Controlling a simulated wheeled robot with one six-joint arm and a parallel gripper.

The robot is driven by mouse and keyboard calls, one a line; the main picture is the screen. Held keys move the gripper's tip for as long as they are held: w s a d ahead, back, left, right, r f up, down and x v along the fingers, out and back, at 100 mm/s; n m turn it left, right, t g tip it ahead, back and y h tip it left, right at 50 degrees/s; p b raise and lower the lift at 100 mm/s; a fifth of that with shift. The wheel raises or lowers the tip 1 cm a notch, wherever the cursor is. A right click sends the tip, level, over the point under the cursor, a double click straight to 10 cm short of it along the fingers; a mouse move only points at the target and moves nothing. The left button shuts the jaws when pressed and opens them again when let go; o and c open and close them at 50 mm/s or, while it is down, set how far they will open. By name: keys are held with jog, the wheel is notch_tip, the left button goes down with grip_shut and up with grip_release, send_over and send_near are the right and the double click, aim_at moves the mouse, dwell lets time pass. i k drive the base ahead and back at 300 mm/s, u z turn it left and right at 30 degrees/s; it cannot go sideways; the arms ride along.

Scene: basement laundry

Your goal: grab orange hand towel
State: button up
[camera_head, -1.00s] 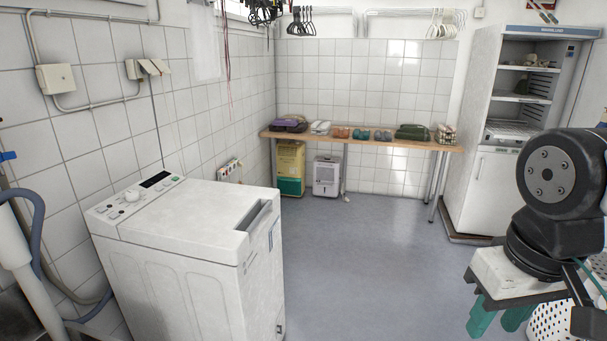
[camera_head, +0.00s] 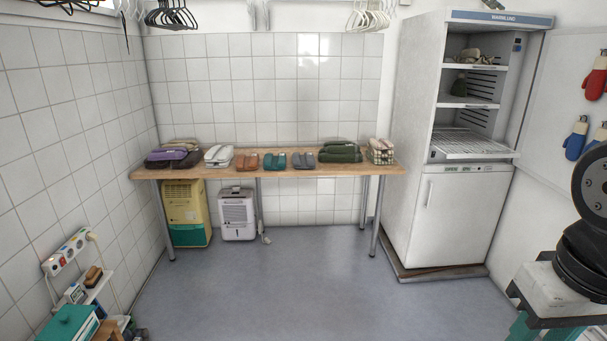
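The orange hand towel (camera_head: 247,161) looks like a small folded or rolled bundle. It lies on the wooden table (camera_head: 265,170) against the far tiled wall, between white and teal bundles. My gripper (camera_head: 548,333) is at the lower right corner, far from the table and much nearer to the camera. Its teal fingers are cut off by the bottom edge, so their opening does not show. No held thing is visible in it.
White (camera_head: 218,156), teal (camera_head: 275,161), grey (camera_head: 304,160) and dark green (camera_head: 340,152) bundles share the table. Dehumidifiers (camera_head: 238,213) stand beneath it. A fridge (camera_head: 452,215) stands to the right. The floor (camera_head: 300,285) before the table is clear.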

aim_at(247, 161)
jog(key=z, duration=0.05)
jog(key=i, duration=1.95)
jog(key=u, duration=0.25)
jog(key=i, duration=1.95)
jog(key=u, duration=0.5)
jog(key=i, duration=0.65)
jog(key=u, duration=0.1)
